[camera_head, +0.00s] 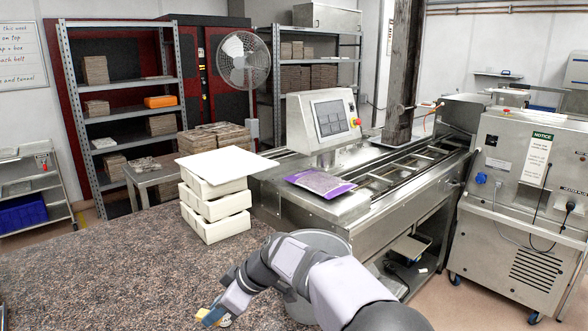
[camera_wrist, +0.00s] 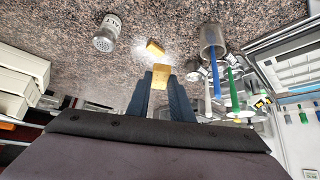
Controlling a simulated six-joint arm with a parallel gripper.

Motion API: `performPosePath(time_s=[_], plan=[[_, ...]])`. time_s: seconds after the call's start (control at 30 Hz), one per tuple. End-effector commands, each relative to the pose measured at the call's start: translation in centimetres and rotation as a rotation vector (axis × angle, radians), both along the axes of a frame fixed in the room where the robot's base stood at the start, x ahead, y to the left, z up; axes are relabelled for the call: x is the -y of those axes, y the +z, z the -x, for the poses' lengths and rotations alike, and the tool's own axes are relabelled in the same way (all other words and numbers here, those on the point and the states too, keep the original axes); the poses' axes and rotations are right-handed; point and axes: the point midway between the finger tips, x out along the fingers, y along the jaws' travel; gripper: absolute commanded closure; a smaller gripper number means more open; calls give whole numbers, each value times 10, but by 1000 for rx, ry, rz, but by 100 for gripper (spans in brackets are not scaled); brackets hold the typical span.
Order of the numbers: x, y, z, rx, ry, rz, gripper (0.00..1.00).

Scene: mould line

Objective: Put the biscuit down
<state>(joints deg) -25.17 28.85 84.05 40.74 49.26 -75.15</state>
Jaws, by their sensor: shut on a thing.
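My gripper (camera_head: 212,316) is low over the speckled stone counter (camera_head: 110,265) at the bottom of the head view. In the wrist view my gripper (camera_wrist: 161,78) has its two dark blue fingers closed on a small yellow biscuit (camera_wrist: 161,74). In the head view only a yellow edge of the biscuit (camera_head: 202,313) shows beside the fingers. I cannot tell whether the held biscuit touches the counter.
A metal-topped shaker (camera_wrist: 107,34) and a metal pot (camera_wrist: 212,40) with blue and green handled tools stand near the gripper. Stacked white boxes (camera_head: 216,205) stand at the counter's back edge. A purple packet (camera_head: 320,182) lies on the machine. The counter's left is clear.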

Motion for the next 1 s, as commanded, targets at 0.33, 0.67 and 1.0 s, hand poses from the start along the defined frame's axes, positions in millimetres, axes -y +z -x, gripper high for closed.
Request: performPosePath(time_s=[0.33, 0.67, 1.0], plan=[[179, -40, -50, -2, -567, 1, 100], [330, -75, -34, -4, -1042, 1, 100], [411, -96, 0, -2, -1320, 0, 100]])
